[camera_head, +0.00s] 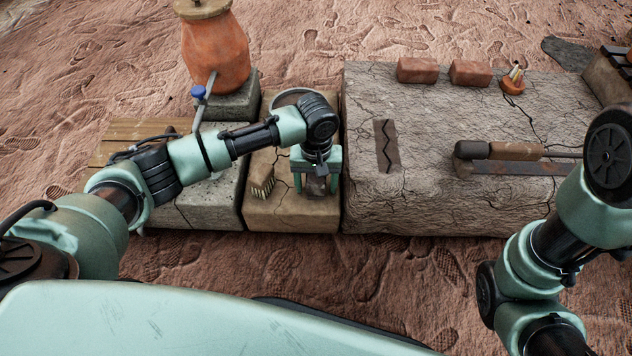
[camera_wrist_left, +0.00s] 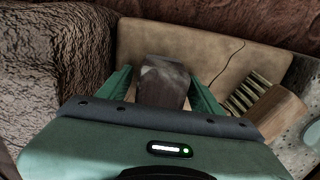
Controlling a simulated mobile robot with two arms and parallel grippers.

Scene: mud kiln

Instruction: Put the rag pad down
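The rag pad (camera_wrist_left: 163,82) is a dark grey-brown, worn piece in the left wrist view. It also shows in the head view (camera_head: 317,187), near the front right of the tan slab (camera_head: 290,215). My left gripper (camera_head: 317,182) points down over it. Its two green fingers (camera_wrist_left: 163,95) stand on either side of the pad, with narrow gaps showing, so it looks open around the pad. The pad appears to lie on the slab; its underside is hidden. My right arm is at the right edge; its gripper is out of view.
A wooden brush (camera_head: 262,182) lies left of the pad on the slab; a round-rimmed vessel (camera_head: 290,97) is behind my left arm. A large cracked clay block (camera_head: 430,210) stands close on the right, with bricks (camera_head: 417,70) and a long-handled tool (camera_head: 515,151).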

